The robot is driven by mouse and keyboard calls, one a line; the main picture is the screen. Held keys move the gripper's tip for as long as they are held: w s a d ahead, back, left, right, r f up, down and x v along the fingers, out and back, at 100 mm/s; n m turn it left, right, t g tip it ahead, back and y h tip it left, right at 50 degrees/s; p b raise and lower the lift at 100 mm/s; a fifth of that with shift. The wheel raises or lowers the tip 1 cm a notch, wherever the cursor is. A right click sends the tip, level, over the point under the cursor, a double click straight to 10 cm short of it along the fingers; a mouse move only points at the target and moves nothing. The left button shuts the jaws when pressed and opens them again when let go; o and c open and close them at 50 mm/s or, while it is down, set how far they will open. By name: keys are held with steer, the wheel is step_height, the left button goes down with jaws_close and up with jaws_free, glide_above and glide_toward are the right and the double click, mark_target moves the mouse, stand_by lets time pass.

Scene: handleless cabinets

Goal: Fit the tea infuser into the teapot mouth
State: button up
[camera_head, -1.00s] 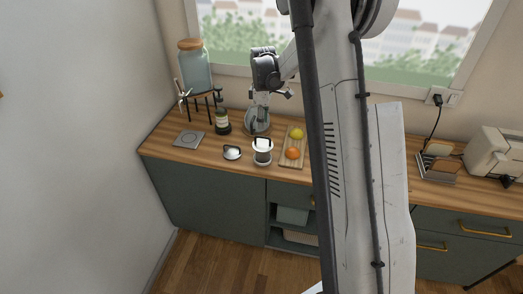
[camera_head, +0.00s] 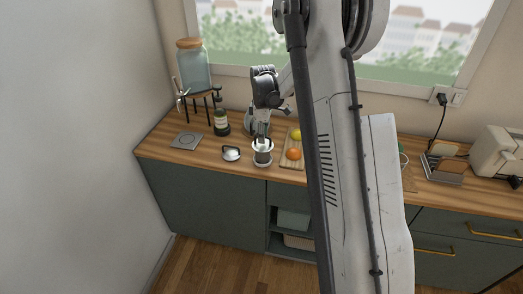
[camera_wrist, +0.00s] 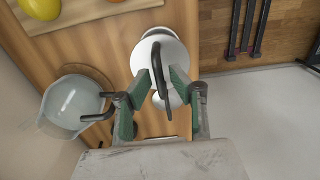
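The tea infuser (camera_head: 263,147) is a pale round vessel with a black arched handle, upright in a dark holder on the counter. It also shows in the wrist view (camera_wrist: 176,48), its handle between my fingers. My gripper (camera_head: 262,138) points down at it; in the wrist view my gripper (camera_wrist: 160,80) is open, with green pads either side of the handle and gaps visible. The glass teapot (camera_wrist: 68,108) with a black handle stands beside it; in the head view it is mostly hidden behind my gripper. The lid (camera_head: 231,153) lies left of the infuser.
A board (camera_head: 288,163) with an orange and a lemon is right of the infuser. A toaster (camera_head: 496,152) is far right.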

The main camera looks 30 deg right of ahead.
jaws_close()
step_height(320, 180, up, 10)
steer(key=p, duration=0.3)
steer(key=shift+p, duration=0.35)
stand_by(0.9)
